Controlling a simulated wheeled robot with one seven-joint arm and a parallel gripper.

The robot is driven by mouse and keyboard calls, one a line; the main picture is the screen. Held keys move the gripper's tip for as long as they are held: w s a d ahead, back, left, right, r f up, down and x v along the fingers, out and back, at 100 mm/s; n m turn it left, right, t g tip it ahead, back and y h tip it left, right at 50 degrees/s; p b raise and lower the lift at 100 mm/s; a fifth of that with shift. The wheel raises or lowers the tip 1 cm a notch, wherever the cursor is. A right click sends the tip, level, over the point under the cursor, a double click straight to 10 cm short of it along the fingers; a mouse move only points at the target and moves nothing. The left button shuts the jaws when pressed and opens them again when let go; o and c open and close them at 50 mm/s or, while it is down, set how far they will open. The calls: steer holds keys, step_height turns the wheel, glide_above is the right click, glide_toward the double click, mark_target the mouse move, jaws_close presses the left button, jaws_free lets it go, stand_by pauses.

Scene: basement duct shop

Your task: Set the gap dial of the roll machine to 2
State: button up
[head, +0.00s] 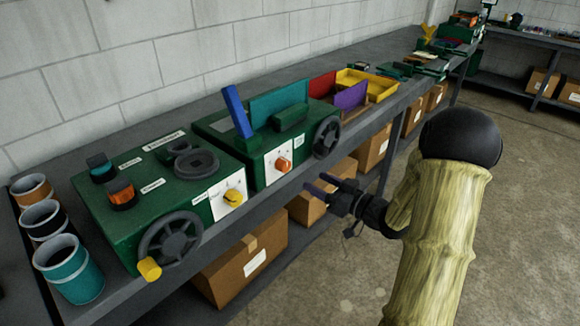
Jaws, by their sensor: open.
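Two green machines stand side by side on the grey bench in the head view. The left machine (150,200) has a yellow dial (234,198) on a white plate, a dark handwheel with a yellow knob, and small labels on top. The right machine (240,142) has an orange dial (283,164) on a white plate, a blue lever and a handwheel. I cannot tell which is the roll machine; the labels and dial numbers are too small to read. My gripper (322,184) is open and empty in front of the right machine, right of and below the orange dial, apart from both dials.
The dark handwheel (327,137) sticks out above my gripper. Three cups, including a teal one (70,268), stand at the bench's left end. A yellow tray (368,84) lies farther along. Cardboard boxes (240,270) fill the lower shelf. The floor (520,200) at right is clear.

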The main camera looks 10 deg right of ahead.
mark_target(288, 166)
steer(key=x, duration=1.1)
steer(key=shift+w+a+p, duration=0.1)
steer(key=shift+a+p, duration=0.05)
steer(key=shift+p, duration=0.15)
steer(key=c, duration=1)
